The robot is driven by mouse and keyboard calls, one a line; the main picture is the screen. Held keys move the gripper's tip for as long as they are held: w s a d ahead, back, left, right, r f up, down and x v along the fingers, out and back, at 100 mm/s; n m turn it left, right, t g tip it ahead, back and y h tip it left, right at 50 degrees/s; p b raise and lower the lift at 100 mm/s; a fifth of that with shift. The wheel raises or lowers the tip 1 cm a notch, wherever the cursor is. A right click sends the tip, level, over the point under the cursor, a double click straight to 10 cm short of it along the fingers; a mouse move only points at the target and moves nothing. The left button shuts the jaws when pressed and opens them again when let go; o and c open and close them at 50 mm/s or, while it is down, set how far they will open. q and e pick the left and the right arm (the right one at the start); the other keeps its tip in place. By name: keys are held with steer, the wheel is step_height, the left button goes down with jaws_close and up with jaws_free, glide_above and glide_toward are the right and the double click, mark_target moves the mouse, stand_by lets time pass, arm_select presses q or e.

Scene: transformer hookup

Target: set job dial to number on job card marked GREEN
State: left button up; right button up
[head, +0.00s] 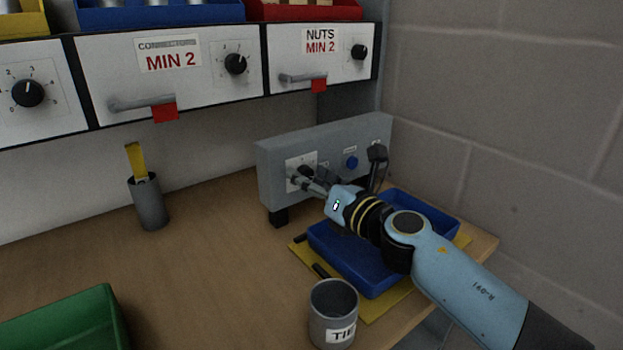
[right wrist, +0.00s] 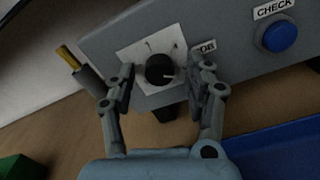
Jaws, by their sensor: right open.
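The job dial, a black knob (right wrist: 160,69) on a white scale plate, sits on the front of a grey box (head: 270,165). Its white pointer line points roughly to the right in the right wrist view; the scale numbers are too small to read. My right gripper (right wrist: 160,74) is open, with one finger on each side of the knob. I cannot tell whether the fingers touch it. In the head view, my right gripper (head: 306,180) partly covers the dial. I see no readable job card marked GREEN. My left gripper is not in view.
A blue CHECK button (right wrist: 280,37) is right of the dial. A blue tray (head: 345,262) on a yellow mat lies below the box. A grey tin (head: 333,300), a grey cup (head: 149,203) holding a yellow strip (head: 136,160) and a green bin (head: 70,315) stand on the bench.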

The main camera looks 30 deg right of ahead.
steer(key=shift+s, duration=0.1)
steer(key=s+d, duration=0.1)
steer(key=s, duration=0.6)
steer(key=shift+s, duration=0.15)
stand_by(0.4)
